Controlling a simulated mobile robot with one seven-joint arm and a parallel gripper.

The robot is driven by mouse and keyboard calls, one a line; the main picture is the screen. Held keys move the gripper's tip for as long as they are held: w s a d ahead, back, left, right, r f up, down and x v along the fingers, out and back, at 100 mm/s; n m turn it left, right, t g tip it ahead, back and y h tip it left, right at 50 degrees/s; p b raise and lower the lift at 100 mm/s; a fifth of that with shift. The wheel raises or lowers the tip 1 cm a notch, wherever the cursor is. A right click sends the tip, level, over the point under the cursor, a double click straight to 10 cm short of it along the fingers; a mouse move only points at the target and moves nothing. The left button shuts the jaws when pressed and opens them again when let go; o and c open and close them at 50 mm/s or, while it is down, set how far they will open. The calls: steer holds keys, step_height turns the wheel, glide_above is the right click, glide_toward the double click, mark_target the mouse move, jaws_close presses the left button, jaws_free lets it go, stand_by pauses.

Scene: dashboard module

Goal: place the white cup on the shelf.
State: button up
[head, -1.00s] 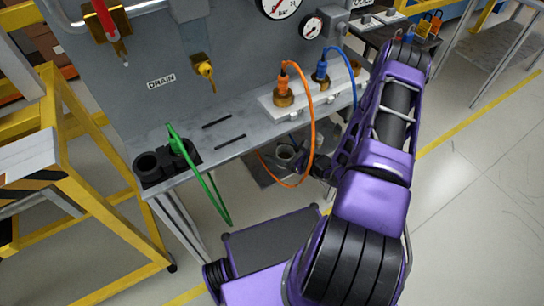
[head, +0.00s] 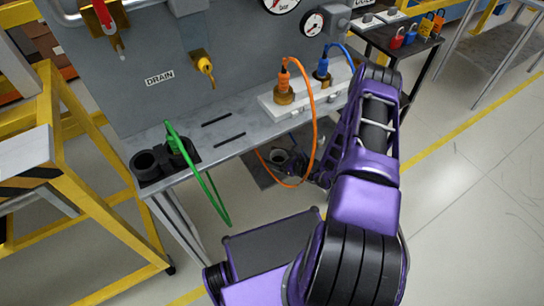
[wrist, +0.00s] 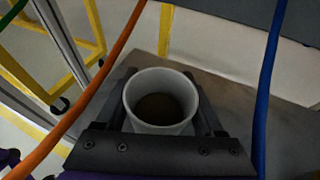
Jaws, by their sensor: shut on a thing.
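The white cup (wrist: 161,98) stands upright between the two dark fingers of my gripper (wrist: 164,108) in the wrist view. My gripper is shut on it, and the inside of the cup looks dark brown. A grey, flat lower shelf (wrist: 238,103) lies beneath and beyond the cup. I cannot tell whether the cup touches it. In the head view this lower shelf (head: 262,179) is partly hidden by the ledge and my arm.
An orange cable (head: 313,115) loops down near my gripper, and a blue cable (wrist: 268,90) hangs at the right in the wrist view. A green cable (head: 214,190) hangs from the ledge (head: 215,139). A yellow frame (head: 95,205) stands at left.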

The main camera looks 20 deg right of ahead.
steer(key=shift+f, duration=0.15)
steer(key=o, duration=1.3)
steer(key=shift+s+d+r, duration=0.1)
steer(key=shift+r, duration=0.15)
steer(key=p+v, duration=0.1)
steer(key=v, duration=1)
steer(key=shift+s+d, duration=0.25)
steer(key=shift+s, duration=0.05)
